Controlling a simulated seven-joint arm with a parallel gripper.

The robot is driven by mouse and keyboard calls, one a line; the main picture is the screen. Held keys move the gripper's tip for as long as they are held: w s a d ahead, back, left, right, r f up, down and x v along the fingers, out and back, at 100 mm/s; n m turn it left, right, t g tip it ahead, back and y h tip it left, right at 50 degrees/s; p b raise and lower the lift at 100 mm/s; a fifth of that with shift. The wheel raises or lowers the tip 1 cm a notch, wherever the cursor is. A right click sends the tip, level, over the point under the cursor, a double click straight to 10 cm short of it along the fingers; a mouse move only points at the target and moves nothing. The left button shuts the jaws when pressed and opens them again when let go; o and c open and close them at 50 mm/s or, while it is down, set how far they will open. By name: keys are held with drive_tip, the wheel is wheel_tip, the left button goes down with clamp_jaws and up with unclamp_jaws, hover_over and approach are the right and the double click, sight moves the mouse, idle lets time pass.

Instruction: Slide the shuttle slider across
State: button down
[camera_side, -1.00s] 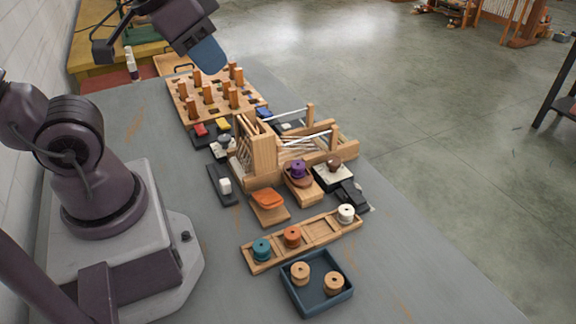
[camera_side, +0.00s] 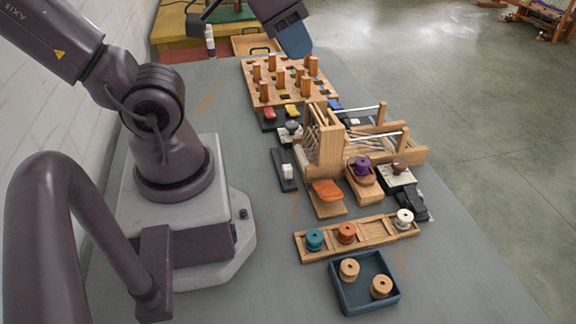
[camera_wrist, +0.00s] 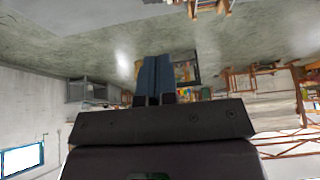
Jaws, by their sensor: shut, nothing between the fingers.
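My gripper (camera_side: 296,42) is high in the side view, above the far end of the table near the pegboard. Its blue fingers also show in the wrist view (camera_wrist: 153,80), pressed together with nothing between them. A dark narrow track with a white block (camera_side: 287,170) lies left of the wooden loom, the block near the middle of the track. A wooden boat-shaped shuttle with a purple spool (camera_side: 362,166) sits on a wooden base in front of the loom. I cannot tell for certain which one is the shuttle slider. My gripper is far from both and touches neither.
The wooden loom (camera_side: 325,150) stands mid-table, with the pegboard (camera_side: 250,85) behind it. An orange-topped wooden wedge (camera_side: 328,190), a spool rack (camera_side: 375,233) and a blue tray (camera_side: 342,300) with two spools lie nearer. The table's left strip (camera_side: 225,120) is clear.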

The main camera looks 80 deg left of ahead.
drive_tip(key=c, duration=1.4)
unclamp_jaws()
drive_tip(key=shift+a+f, duration=0.1)
drive_tip(key=shift+a, duration=0.1)
drive_tip(key=shift+o, duration=0.8)
drive_tip(key=w+a+f+n+g+h, duration=0.1)
drive_tip(key=a+f+n+g, duration=0.3)
drive_tip(key=f, duration=0.5)
drive_tip(key=w+a+n, duration=0.1)
drive_tip(key=a+n, duration=0.1)
drive_tip(key=a, duration=0.1)
drive_tip(key=shift+a+g, duration=0.2)
drive_tip(key=shift+g, duration=0.2)
drive_tip(key=n+g+h, duration=0.2)
drive_tip(key=n+h, duration=0.1)
drive_tip(key=n, duration=0.6)
approach(287, 166)
wheel_tip(287, 166, up, 3)
drive_tip(key=s, duration=0.2)
drive_tip(key=a+f+n+t, duration=0.1)
drive_tip(key=n, duration=0.2)
drive_tip(key=shift+h, duration=0.3)
drive_tip(key=x, duration=0.8)
drive_tip(key=w+x, duration=0.1)
drive_tip(key=x, duration=0.3)
drive_tip(key=shift+w+f, duration=0.1)
drive_tip(key=shift+f, duration=0.15)
